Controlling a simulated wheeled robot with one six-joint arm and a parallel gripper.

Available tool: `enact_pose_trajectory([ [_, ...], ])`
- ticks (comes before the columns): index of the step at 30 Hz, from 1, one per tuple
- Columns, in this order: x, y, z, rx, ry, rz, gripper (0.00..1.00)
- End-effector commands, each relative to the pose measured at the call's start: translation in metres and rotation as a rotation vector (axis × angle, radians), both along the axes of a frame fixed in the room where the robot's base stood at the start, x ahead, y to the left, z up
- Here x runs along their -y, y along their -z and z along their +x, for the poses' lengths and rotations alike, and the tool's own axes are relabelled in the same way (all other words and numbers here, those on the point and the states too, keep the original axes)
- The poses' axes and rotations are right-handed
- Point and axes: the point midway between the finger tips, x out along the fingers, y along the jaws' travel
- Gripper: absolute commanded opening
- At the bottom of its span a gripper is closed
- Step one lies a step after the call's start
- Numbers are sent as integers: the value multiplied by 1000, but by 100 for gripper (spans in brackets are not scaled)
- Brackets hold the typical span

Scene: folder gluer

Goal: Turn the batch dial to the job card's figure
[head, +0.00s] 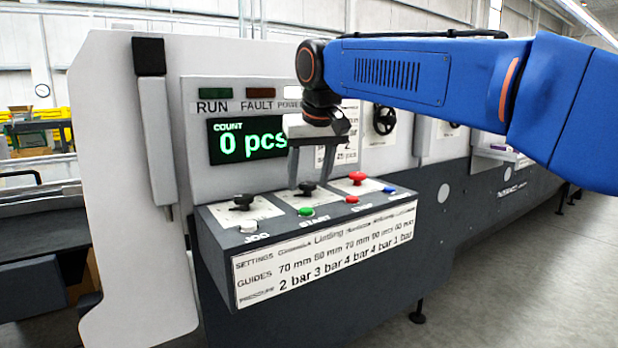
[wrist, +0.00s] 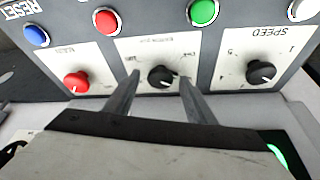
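The batch dial is the black middle knob (head: 307,187) on the sloped control panel. It also shows in the wrist view (wrist: 160,77), on a white scale plate with upside-down lettering too small to read surely. My gripper (head: 308,180) points down over it, fingers apart. In the wrist view the fingertips (wrist: 159,80) stand on either side of the knob, with gaps showing; I cannot tell how far above the plate they are. A white card (head: 347,153), perhaps the job card, is partly hidden behind my gripper; its figure is not surely legible. The count display (head: 247,141) reads 0 pcs.
The speed knob (wrist: 260,72) and a red knob (wrist: 76,83) flank the dial. Green (wrist: 203,12), red (wrist: 106,21) and blue (wrist: 36,34) buttons line the panel edge. A settings table (head: 325,255) covers the panel front. The upright machine face stands close behind my gripper.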

Motion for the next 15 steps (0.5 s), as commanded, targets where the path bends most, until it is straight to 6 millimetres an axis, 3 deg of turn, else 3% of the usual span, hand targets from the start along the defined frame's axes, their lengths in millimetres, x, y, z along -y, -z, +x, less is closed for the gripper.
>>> enact_pose_trajectory([
  [8, 0, -2, -1, 1, 0, 1, 50],
  [15, 3, -31, -12, 4, -1, 2, 50],
])
